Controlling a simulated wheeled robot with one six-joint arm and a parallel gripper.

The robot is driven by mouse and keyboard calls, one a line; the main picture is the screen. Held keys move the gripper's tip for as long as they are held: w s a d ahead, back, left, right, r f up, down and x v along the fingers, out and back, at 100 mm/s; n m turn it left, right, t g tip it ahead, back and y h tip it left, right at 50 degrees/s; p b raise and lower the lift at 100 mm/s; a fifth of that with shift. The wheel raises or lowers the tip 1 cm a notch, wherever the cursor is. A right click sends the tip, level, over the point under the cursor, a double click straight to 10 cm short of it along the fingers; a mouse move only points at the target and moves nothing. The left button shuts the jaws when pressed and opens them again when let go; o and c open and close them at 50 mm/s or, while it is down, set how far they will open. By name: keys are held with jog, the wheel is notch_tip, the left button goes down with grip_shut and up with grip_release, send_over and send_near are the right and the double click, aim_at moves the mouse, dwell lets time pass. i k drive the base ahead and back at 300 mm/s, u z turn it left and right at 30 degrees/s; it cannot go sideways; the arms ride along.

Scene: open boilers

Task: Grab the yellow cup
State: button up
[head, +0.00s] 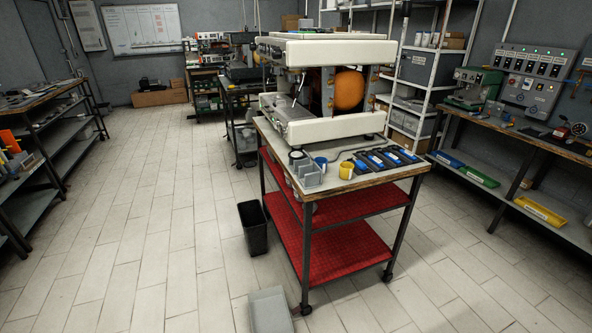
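A small yellow cup (346,170) stands on the top of a wheeled cart (385,177) with red lower shelves, near the cart's front left part. A blue cup-like item (321,163) sits just behind it to the left, and a grey bracket-like holder (309,176) stands left of it. Several blue-and-black tools (378,160) lie to its right. My gripper is not in the head view.
A large cream machine (320,85) with an open side fills the back of the cart top. A black bin (253,227) stands on the floor left of the cart, and a grey box (270,311) lies in front. Workbenches line both sides.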

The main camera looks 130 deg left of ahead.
aim_at(346, 171)
jog(key=u, duration=4.3)
jog(key=i, duration=1.65)
